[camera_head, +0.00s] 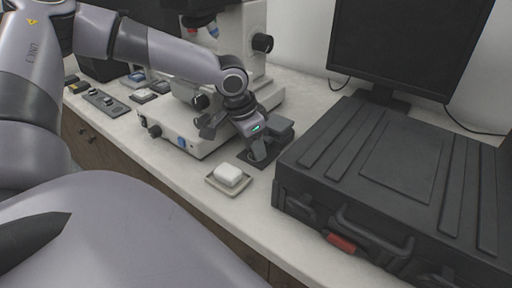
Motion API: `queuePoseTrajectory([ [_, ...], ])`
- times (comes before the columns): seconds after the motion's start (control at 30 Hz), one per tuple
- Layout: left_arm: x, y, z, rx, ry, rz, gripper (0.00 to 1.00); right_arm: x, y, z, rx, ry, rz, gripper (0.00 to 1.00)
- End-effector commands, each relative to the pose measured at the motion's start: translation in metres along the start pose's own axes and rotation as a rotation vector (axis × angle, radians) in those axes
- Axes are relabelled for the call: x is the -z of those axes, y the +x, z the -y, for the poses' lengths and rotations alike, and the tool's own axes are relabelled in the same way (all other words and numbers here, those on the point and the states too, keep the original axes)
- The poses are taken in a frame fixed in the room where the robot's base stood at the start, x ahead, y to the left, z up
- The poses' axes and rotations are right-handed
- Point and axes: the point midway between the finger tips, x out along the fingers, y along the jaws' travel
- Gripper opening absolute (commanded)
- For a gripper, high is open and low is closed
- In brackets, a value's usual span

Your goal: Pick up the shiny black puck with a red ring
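I cannot make out a shiny black puck with a red ring in the head view; it may be hidden behind my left gripper or too small to tell. My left gripper (258,156) points down over a small dark pad (247,160) on the bench, between the microscope and the black case. Its fingers are small and dark against the pad, so I cannot tell whether they are apart or hold anything. My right gripper is not in view.
A white block sits in a small beige dish (212,180) in front of the gripper. A microscope (190,138) stands behind left. A large black case (400,185) fills the right, with a monitor (395,45) behind. Small items (105,101) lie at far left.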

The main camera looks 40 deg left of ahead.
Motion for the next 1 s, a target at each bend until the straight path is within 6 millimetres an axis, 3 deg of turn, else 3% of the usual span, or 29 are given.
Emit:
queuePoseTrajectory([
  [0.47,0.001,-0.003,0.000,0.000,0.000,-0.001,0.00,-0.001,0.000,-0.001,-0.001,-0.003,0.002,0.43],
  [0.77,0.011,-0.038,0.000,0.001,0.000,-0.005,0.00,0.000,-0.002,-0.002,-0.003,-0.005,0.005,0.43],
  [1.0,-0.014,-0.041,-0.030,-0.002,0.003,-0.001,0.00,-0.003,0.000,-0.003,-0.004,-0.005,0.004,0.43],
])
